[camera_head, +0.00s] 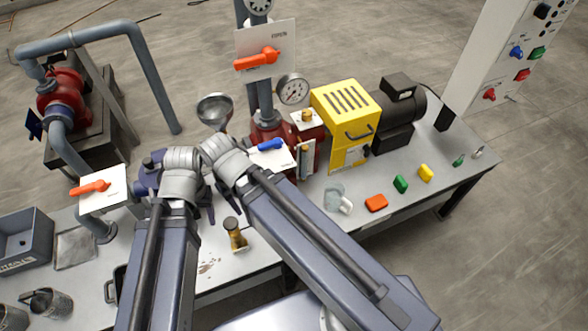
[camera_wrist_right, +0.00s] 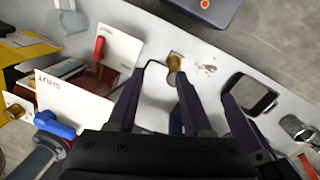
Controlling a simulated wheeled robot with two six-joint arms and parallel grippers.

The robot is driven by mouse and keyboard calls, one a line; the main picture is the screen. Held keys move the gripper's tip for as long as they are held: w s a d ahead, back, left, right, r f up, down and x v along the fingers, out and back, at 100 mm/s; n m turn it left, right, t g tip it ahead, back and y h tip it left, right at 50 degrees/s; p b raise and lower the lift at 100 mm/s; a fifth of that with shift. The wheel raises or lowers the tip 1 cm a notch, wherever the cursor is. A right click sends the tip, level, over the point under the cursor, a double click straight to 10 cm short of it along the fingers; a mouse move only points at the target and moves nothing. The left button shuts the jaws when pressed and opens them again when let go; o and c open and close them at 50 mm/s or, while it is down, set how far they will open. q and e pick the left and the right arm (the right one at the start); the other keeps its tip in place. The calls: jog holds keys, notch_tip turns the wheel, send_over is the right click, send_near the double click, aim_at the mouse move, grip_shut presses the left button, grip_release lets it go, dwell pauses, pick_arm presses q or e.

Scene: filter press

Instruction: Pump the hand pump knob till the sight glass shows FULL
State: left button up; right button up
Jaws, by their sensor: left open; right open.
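A brass fitting with a dark round top (camera_head: 235,235) stands on the bench in front of my grippers, and looks like the hand pump knob. It also shows near my fingertips in the right wrist view (camera_wrist_right: 175,62); contact cannot be told. A slim upright part beside the red pump (camera_head: 304,160) may be the sight glass; its reading is too small to tell. My left gripper (camera_head: 150,184) is open over the bench's left part, its fingers partly hidden. My right gripper (camera_wrist_right: 167,72) is open; its fingers are mostly hidden by its wrist in the head view.
A blue lever (camera_head: 268,146) sits on a placard close to my right wrist. Orange levers are on the left placard (camera_head: 90,188) and back placard (camera_head: 257,60). A yellow guard (camera_head: 347,112) stands right. A funnel (camera_head: 215,110) is behind. Small coloured blocks lie front right.

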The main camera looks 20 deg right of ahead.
jog(key=shift+c, duration=0.2)
grip_shut()
dwell(1.6)
